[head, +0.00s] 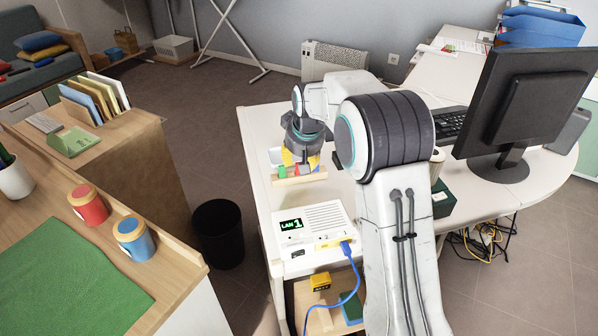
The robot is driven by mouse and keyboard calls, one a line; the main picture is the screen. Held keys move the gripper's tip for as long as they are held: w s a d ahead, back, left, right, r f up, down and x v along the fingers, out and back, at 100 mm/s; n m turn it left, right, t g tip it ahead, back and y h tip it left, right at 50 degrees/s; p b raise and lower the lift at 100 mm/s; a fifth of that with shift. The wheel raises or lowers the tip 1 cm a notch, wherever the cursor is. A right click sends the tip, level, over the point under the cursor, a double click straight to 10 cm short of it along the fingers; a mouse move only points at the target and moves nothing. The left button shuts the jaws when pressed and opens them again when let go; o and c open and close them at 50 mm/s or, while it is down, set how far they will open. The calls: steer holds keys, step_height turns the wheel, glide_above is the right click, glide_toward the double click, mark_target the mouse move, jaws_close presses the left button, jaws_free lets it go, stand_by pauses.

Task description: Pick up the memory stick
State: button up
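My gripper (301,158) points down over the white desk, just above a small wooden holder (300,179) with coloured pieces in it. I see green, red, blue and yellow there, partly hidden by my gripper. Its fingers are too small and covered to show whether they are open or shut. I cannot pick out the memory stick with certainty. A small dark piece (297,254) lies at the front left of the white LAN box (322,217), but I cannot tell whether it is a stick or a port.
A blue cable (355,262) runs from the LAN box down past the desk edge. A monitor (525,100) and keyboard (449,124) stand right. A dark bin (219,232) stands on the floor.

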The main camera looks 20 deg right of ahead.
steer(key=shift+x, duration=0.9)
steer(key=shift+o, duration=0.2)
steer(key=shift+s+f, duration=0.1)
jaws_close()
